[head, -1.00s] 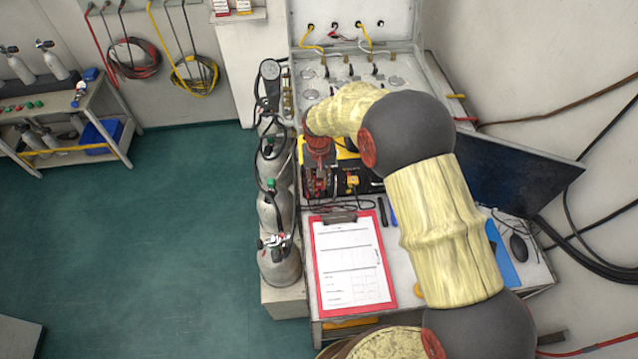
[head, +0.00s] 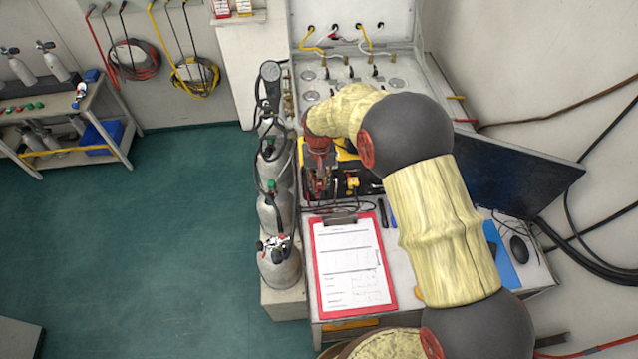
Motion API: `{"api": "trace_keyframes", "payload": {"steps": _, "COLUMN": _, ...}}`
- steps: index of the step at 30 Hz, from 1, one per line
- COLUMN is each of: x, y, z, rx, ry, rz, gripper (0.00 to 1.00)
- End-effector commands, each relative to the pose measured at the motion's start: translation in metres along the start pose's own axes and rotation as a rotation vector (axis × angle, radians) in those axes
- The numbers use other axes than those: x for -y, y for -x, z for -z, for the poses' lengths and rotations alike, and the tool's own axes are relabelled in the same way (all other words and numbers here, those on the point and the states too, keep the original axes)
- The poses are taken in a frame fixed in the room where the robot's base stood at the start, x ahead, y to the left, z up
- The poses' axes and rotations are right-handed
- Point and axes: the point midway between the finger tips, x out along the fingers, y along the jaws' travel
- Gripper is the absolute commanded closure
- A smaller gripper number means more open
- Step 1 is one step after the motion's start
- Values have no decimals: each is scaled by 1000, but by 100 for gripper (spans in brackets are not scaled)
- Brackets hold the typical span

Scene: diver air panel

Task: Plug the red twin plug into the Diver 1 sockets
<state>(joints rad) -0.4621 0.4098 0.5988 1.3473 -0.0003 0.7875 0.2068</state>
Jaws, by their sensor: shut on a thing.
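My gripper (head: 320,186) is over the yellow and black unit (head: 348,153) on the bench, below the upright panel. A yellow plug (head: 353,183) sits at the front of the unit, just right of my gripper. The Diver 1 sockets cannot be identified; my arm hides much of the unit.
A red clipboard (head: 314,262) with a form lies in front of the unit. Grey gas cylinders (head: 279,265) with hoses stand along the bench's left side. A dark monitor (head: 510,185) is at the right. The panel (head: 345,72) with gauges rises behind.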

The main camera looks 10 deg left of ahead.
Motion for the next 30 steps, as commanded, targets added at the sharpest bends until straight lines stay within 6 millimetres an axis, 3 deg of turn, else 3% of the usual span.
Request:
{"api": "trace_keyframes", "payload": {"steps": 16, "x": 0, "y": 1, "z": 4, "rx": -4, "ry": 0, "rz": 0, "gripper": 100}}
{"api": "trace_keyframes", "payload": {"steps": 17, "x": 0, "y": 1, "z": 4, "rx": -4, "ry": 0, "rz": 0, "gripper": 74}}
{"api": "trace_keyframes", "payload": {"steps": 27, "x": 0, "y": 1, "z": 3, "rx": -2, "ry": 0, "rz": 0, "gripper": 54}}
{"api": "trace_keyframes", "payload": {"steps": 30, "x": 0, "y": 1, "z": 2, "rx": -2, "ry": 0, "rz": 0, "gripper": 54}}
